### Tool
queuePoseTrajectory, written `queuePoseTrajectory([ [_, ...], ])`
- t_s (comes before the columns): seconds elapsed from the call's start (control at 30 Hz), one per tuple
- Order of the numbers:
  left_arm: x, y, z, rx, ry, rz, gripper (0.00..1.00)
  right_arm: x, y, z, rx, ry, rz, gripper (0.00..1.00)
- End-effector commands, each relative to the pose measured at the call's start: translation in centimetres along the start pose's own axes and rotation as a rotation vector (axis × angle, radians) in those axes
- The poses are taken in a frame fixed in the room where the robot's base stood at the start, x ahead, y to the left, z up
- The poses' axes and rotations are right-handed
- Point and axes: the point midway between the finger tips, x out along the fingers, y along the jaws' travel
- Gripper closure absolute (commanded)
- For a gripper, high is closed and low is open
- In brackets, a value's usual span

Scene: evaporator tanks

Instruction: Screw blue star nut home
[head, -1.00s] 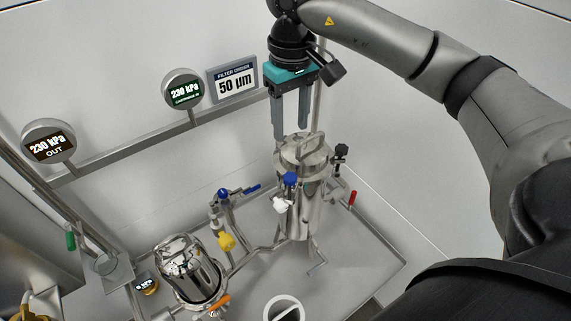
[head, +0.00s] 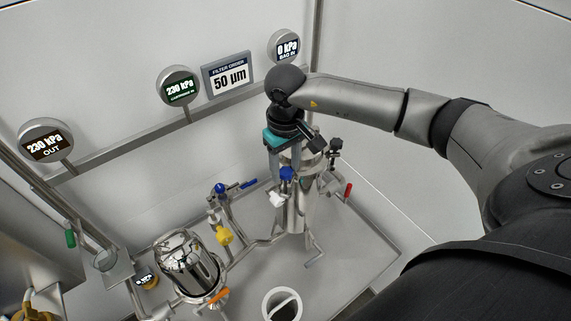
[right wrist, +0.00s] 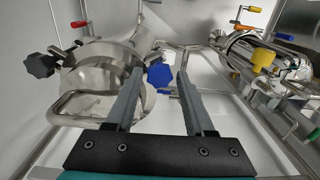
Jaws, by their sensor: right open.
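The blue star nut (head: 287,174) is at the upper front of the steel filter housing (head: 297,213). In the right wrist view the blue star nut (right wrist: 160,76) shows between my right fingertips as seen from the camera; I cannot tell if they touch it. My right gripper (head: 279,172) is open, pointing down at the housing top, its fingers partly hidden in the head view by the nut and housing. In the right wrist view my right gripper (right wrist: 159,74) has its two grey fingers apart with nothing held. My left gripper is not in view.
A second steel vessel (head: 188,262), a yellow valve knob (head: 224,236) and a red handle (head: 348,190) stand nearby. Gauges line the wall rail. A white round container (head: 282,304) is in front.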

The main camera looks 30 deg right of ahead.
Motion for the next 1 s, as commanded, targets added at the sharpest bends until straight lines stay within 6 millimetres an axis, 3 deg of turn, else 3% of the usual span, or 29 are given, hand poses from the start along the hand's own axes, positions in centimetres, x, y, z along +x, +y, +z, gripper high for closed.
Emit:
queuePoseTrajectory([
  [0.13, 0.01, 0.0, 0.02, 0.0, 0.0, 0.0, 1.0, 0.0, -0.01, 0.0, 0.0, 0.0, 0.0, 0.49],
  [0.6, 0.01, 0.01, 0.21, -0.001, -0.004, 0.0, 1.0, -0.06, 0.0, -0.01, 0.001, 0.0, 0.0, 1.0],
  [1.0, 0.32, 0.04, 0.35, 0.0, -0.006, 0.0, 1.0, -0.02, 0.04, -0.03, 0.033, 0.001, 0.0, 1.0],
])
